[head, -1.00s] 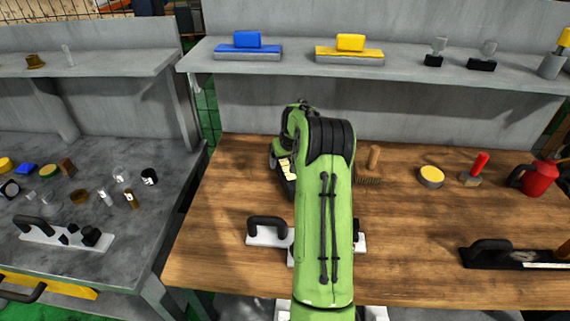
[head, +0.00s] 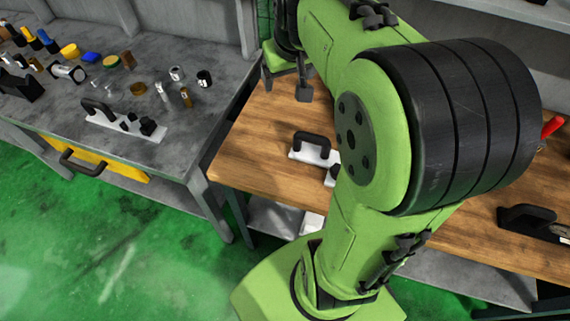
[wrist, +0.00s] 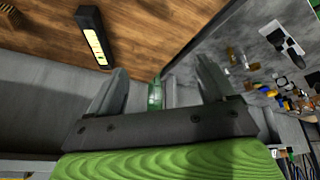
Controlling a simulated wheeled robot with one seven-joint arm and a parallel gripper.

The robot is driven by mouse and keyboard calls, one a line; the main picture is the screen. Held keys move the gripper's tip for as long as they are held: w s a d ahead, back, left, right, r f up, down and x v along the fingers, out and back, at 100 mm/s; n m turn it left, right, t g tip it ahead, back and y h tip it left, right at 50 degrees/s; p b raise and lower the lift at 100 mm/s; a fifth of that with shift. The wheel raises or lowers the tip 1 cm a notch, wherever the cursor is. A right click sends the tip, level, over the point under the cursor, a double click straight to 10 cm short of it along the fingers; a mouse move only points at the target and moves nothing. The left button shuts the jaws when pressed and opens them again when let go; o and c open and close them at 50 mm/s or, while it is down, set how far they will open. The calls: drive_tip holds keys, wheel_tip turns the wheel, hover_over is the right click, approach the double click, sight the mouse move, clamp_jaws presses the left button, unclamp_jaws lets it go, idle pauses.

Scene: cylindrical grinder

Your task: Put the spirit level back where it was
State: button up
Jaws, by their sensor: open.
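The spirit level appears to be the black bar with a pale yellow strip (wrist: 93,36) in the wrist view. It lies on the wooden bench top (wrist: 165,25), beyond my left finger and seemingly apart from it. In the head view I cannot make it out; my arm covers much of that bench. My gripper (wrist: 163,75) is open, with nothing between its fingers. In the head view its grey fingers (head: 285,84) show over the far left corner of the wooden bench.
A grey bench (head: 60,105) stands left, crowded with small parts and a black-handled white tool (head: 125,122). A gap separates the benches. Another black-handled tool (head: 312,150) lies on the wooden bench; a dark tool (head: 527,217) lies at right. Green floor (head: 110,240) is clear in front.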

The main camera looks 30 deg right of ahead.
drive_tip(key=s+a+f+n+y, duration=0.1)
drive_tip(key=s+a, duration=0.5)
drive_tip(key=s, duration=0.2)
drive_tip(key=s+a+f+n+t+y, duration=0.1)
drive_tip(key=s+a, duration=0.5)
drive_tip(key=s, duration=0.3)
drive_tip(key=shift+s, duration=0.3)
drive_tip(key=shift+a+r, duration=0.1)
drive_tip(key=shift+r+p, duration=0.5)
drive_tip(key=shift+p, duration=0.05)
